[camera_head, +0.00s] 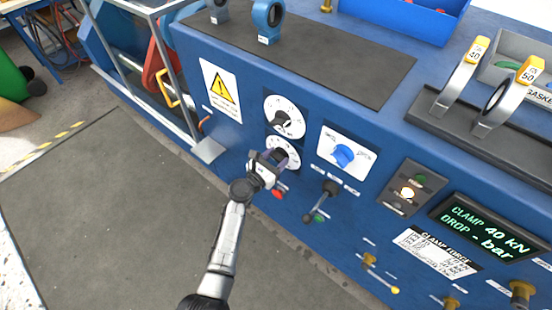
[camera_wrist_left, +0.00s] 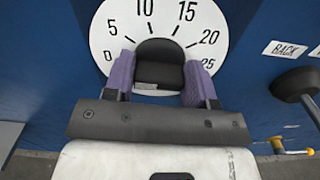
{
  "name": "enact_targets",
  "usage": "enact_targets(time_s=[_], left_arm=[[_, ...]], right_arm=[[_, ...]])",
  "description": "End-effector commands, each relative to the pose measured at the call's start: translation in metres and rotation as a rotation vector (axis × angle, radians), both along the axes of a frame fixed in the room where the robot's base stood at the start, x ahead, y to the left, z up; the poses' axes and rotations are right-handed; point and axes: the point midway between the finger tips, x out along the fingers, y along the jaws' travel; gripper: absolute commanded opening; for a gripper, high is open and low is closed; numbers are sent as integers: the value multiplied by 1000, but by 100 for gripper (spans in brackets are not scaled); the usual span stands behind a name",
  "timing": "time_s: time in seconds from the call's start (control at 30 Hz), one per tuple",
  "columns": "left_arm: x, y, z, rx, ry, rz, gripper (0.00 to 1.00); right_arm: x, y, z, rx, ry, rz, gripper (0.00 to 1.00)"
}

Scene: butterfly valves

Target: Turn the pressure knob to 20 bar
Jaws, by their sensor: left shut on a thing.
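The pressure dial (camera_wrist_left: 108,38) is a white round plate marked 0, 5, 10, 15, 20 and 25. In the head view it is the lower of two white dials (camera_head: 294,163) on the blue panel. A dark knob (camera_wrist_left: 160,62) stands at its middle. My left gripper (camera_wrist_left: 160,76) is shut on this knob, with one purple finger on each side. In the head view the left gripper (camera_head: 271,161) covers part of the dial. The knob's pointer mark is not clear; its top lies below the gap between 10 and 15. My right gripper is not in view.
A second white dial (camera_head: 284,108) with a black knob sits just above. A blue knob (camera_head: 343,155) and a black lever (camera_head: 322,200) are to the right. A display (camera_head: 490,228) reads CLAMP 40 kN, DROP - bar. Open floor (camera_head: 90,220) lies left.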

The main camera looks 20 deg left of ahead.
Motion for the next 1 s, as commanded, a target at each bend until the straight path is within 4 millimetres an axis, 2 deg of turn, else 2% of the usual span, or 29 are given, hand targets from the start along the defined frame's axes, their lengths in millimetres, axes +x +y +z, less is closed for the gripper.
enact_targets(time_s=[1.0], left_arm=[[-1,-3,-4,887,-291,-1,27]], right_arm=[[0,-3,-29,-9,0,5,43]])
